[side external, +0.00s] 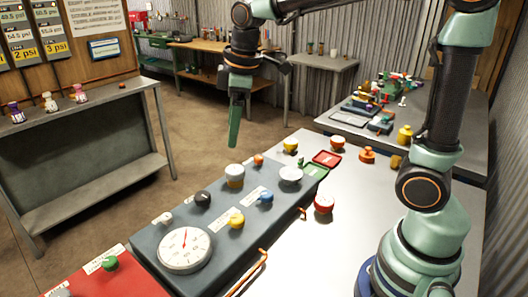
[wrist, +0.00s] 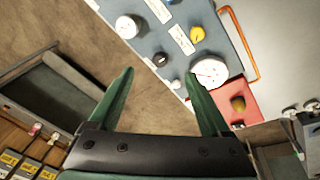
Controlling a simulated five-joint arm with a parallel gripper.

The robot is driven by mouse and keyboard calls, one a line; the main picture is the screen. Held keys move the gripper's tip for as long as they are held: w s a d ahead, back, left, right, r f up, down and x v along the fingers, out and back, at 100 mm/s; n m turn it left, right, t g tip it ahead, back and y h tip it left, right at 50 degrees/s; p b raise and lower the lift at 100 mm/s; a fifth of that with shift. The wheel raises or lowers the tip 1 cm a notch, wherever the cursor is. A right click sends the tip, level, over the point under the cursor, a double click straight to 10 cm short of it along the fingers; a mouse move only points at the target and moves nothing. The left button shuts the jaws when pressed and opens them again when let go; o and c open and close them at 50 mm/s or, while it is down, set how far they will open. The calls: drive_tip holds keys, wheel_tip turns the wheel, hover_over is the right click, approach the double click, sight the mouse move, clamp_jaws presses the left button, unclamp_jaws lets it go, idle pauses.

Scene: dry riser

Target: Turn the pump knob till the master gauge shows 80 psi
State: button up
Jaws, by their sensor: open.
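The control panel (side external: 203,222) is a grey-blue box on the bench. A white round gauge (side external: 184,250) sits at its near end; its red needle points up in the picture and its numbers are too small to read. The gauge also shows in the wrist view (wrist: 208,72). The panel carries a black knob (side external: 202,198), a yellow knob (side external: 236,219), a blue knob (side external: 266,197) and a large white-topped knob (side external: 235,176). The labels are unreadable, so I cannot tell which is the pump knob. My gripper (wrist: 159,74) is open and empty, in the air above and beyond the panel.
A red panel (side external: 125,285) with a green knob (side external: 110,263) adjoins the near end. An orange pipe (side external: 248,273) runs along the panel's right side. Red and yellow knobs and small trays stand on the bench behind. A grey shelf (side external: 88,112) stands at left across open floor.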

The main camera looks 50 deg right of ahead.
sight(203, 194)
drive_tip(key=w+a+f+n+g, duration=0.3)
drive_tip(key=w+a+f+n, duration=0.1)
drive_tip(key=w+f+n, duration=0.35)
drive_tip(key=f, duration=1.2)
drive_tip(key=shift+w+a, duration=0.1)
drive_tip(key=shift+w, duration=0.25)
clamp_jaws()
drive_tip(key=shift+r+m, duration=0.1)
drive_tip(key=shift+m, duration=0.15)
